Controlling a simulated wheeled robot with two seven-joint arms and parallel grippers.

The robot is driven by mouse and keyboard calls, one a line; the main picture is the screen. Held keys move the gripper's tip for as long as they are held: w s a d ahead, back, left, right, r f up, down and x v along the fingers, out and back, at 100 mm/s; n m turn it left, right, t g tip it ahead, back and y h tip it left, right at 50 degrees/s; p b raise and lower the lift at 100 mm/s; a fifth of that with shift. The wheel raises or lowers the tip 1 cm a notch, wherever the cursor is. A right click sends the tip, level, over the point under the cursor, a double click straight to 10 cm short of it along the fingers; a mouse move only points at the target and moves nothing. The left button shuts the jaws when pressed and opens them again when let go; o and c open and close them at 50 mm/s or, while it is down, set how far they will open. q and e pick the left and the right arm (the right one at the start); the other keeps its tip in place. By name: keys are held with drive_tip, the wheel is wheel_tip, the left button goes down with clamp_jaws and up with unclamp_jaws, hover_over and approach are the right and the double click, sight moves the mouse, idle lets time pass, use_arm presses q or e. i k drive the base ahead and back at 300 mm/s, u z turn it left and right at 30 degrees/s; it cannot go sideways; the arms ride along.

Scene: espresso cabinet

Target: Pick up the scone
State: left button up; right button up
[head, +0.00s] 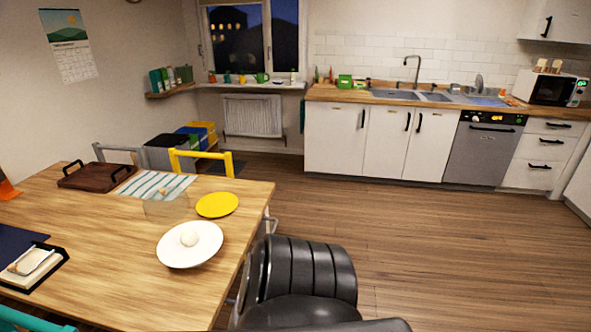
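Neither of my grippers is in view.
A yellow plate (217,205), striped cloth (157,186) and brown tray (97,175) lie on the table. A black tray (34,264) is at the left. A black padded chair (308,268) stands beside the table's right edge. The wooden floor (440,240) to the right is clear.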

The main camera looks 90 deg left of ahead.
sight(188, 238)
drive_tip(key=k, duration=1.8)
drive_tip(key=u, duration=0.95)
